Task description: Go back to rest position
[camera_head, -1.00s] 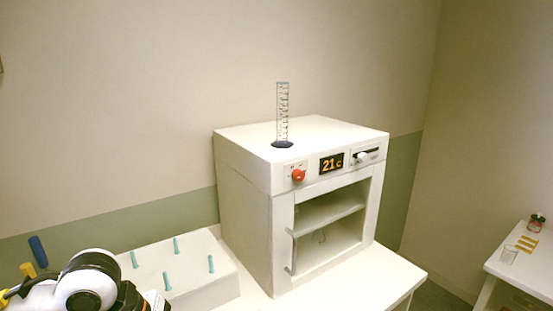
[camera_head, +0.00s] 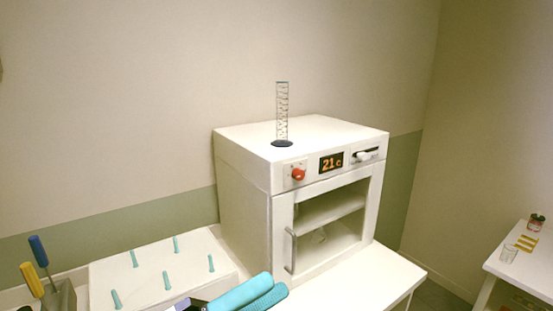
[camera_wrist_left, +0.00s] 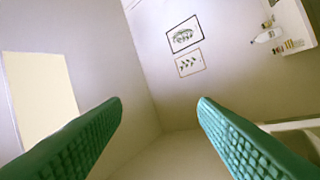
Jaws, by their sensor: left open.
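My left gripper (camera_head: 272,285) shows at the bottom edge of the head view, with its two teal fingers pointing up and right, in front of the white peg board. It also shows in the left wrist view (camera_wrist_left: 160,101), where the ribbed fingers stand wide apart with nothing between them. Behind the fingers there are only walls, two framed pictures (camera_wrist_left: 187,48) and a shelf with bottles (camera_wrist_left: 290,30). My right gripper is in neither view.
A white oven (camera_head: 243,205) reading 21 stands on the table, with a graduated cylinder (camera_head: 282,115) on top. A white peg board (camera_head: 150,262) with teal pegs and a tool holder (camera_head: 62,297) with two screwdrivers are on the left. A side table (camera_head: 520,270) stands far right.

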